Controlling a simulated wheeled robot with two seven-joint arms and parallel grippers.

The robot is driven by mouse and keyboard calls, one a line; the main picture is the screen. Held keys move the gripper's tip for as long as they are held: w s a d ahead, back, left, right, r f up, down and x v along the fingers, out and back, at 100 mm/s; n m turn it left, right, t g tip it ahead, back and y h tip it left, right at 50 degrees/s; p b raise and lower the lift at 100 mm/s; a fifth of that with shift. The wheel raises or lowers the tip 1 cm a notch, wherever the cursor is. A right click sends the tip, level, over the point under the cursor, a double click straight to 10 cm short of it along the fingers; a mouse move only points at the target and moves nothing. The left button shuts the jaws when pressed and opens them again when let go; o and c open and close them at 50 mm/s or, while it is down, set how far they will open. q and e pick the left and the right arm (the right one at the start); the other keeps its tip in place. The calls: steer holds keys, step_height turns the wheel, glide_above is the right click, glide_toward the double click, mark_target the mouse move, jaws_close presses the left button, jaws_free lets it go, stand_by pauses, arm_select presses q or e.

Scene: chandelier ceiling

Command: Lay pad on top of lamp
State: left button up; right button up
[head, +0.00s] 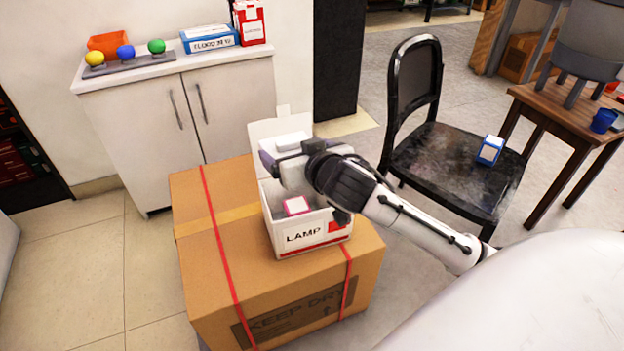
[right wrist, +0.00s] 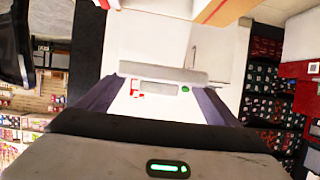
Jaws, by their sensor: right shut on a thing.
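A white open carton marked LAMP (head: 303,237) stands on a large brown cardboard box. A small pink and white block (head: 297,206) shows inside it; the carton's right part is hidden behind my arm. My right gripper (head: 284,153) is above the carton's back part, shut on a pale, flat pad (head: 291,138). In the right wrist view the pad shows edge-on as a light grey strip (right wrist: 164,71) between the fingertips. The pad looks raised above the pink block; contact with the carton cannot be told. My left gripper is not in view.
The brown box (head: 204,281) has red straps. A white cabinet (head: 190,113) behind carries coloured balls, an orange bin and boxes. A black chair (head: 440,170) at right holds a small blue and white box (head: 490,150). Floor at left is clear.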

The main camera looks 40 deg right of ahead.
steer(key=d+f, duration=0.2)
steer(key=shift+s+d, duration=0.1)
steer(key=shift+d, duration=0.3)
arm_select(q)
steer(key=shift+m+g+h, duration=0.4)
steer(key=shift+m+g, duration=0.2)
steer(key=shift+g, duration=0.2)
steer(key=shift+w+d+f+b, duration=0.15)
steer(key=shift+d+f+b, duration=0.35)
steer(key=shift+b, duration=0.6)
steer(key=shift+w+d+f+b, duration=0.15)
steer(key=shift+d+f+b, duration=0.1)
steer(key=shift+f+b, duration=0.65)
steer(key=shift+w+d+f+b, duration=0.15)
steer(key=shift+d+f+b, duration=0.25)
steer(key=shift+b, duration=0.9)
arm_select(e)
steer(key=shift+f, duration=2.95)
steer(key=o, duration=0.9)
arm_select(q)
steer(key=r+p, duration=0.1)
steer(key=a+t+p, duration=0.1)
steer(key=p, duration=0.1)
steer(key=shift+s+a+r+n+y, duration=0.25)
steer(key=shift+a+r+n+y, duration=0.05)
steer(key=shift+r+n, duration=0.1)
arm_select(e)
steer(key=v, duration=1)
steer(key=shift+s+a+r, duration=0.1)
steer(key=shift+a+r, duration=0.05)
